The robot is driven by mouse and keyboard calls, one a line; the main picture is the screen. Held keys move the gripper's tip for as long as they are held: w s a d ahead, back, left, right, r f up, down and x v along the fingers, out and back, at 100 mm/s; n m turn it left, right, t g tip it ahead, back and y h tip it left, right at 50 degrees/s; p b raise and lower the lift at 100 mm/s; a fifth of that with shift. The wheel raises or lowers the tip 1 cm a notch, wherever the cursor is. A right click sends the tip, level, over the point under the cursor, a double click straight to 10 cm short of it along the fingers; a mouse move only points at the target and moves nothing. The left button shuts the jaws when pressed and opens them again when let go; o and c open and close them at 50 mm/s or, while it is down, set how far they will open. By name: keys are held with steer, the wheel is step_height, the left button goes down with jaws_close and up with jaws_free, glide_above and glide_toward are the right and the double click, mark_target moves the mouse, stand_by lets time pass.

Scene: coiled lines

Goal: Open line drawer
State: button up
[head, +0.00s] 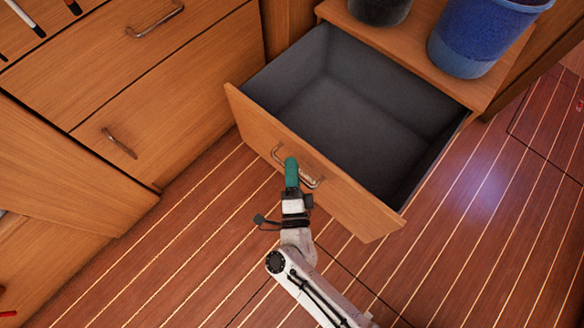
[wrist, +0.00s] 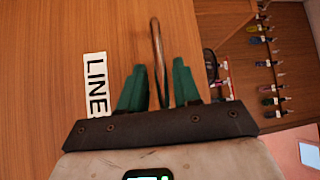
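The line drawer (head: 350,125) stands pulled well out of its cabinet in the head view, its grey inside empty. Its wooden front carries a metal handle (head: 309,181) and, in the wrist view, a white label reading "LINE" (wrist: 96,85). My gripper (head: 291,162), with green fingers, is at the handle. In the wrist view the handle (wrist: 158,55) passes between the two fingers (wrist: 158,80), with a small gap on each side. The fingers look open around it, not clamped. In the head view the fingers hide part of the handle.
A blue bucket (head: 470,40) and a dark pot (head: 380,8) stand on the top above the drawer. Closed drawers (head: 150,110) are at the left. The striped wooden floor (head: 180,260) is clear. Several tools (wrist: 270,75) hang at the right in the wrist view.

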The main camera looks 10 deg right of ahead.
steer(key=s, duration=0.3)
steer(key=s+a+f+p, duration=0.1)
steer(key=s, duration=0.6)
steer(key=shift+s+a+f, duration=0.2)
steer(key=shift+s+a, duration=0.05)
steer(key=shift+a, duration=0.05)
stand_by(0.4)
